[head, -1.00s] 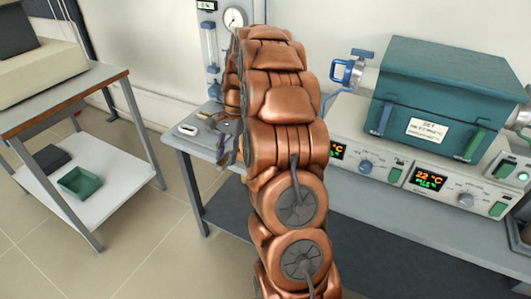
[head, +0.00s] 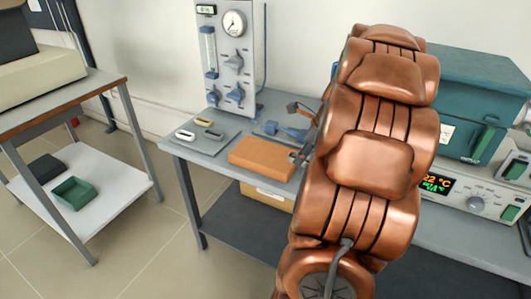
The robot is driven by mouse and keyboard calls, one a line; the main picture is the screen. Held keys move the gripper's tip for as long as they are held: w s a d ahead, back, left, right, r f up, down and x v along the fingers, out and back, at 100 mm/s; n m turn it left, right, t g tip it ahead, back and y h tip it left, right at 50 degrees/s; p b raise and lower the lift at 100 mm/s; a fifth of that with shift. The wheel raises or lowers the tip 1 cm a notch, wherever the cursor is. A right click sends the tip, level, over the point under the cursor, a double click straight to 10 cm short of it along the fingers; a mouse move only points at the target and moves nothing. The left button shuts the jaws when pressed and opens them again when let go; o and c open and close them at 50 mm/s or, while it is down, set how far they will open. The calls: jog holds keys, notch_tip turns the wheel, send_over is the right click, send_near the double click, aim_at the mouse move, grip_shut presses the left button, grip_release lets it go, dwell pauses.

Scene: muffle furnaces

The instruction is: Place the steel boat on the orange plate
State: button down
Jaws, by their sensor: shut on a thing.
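The orange plate (head: 262,158) lies flat on the grey bench, left of my arm, and its top looks bare. My gripper (head: 299,156) shows only as small grey parts at the plate's right edge; my copper arm hides most of it. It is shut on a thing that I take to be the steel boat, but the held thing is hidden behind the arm. Small boat-shaped pieces, one pale (head: 185,135), one light (head: 204,122) and one dark (head: 214,134), lie on a grey tray (head: 205,146) left of the plate.
A gas panel (head: 228,60) with a gauge and blue knobs stands behind the plate. Blue fittings (head: 291,132) lie between plate and panel. A teal furnace (head: 480,75) stands right of my arm. A side table (head: 110,79) holds a green bin (head: 77,192) on its lower shelf.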

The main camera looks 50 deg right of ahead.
send_over(263, 152)
jog(key=s, duration=0.2)
jog(key=shift+w+d+f+p, duration=0.2)
jog(key=shift+d+f+p, duration=0.15)
jog(key=shift+f, duration=0.35)
jog(key=shift+w+f, duration=0.1)
jog(key=shift+w, duration=0.15)
jog(key=shift+f, duration=1.65)
jog(key=shift+f, duration=0.1)
jog(key=c, duration=0.8)
grip_release()
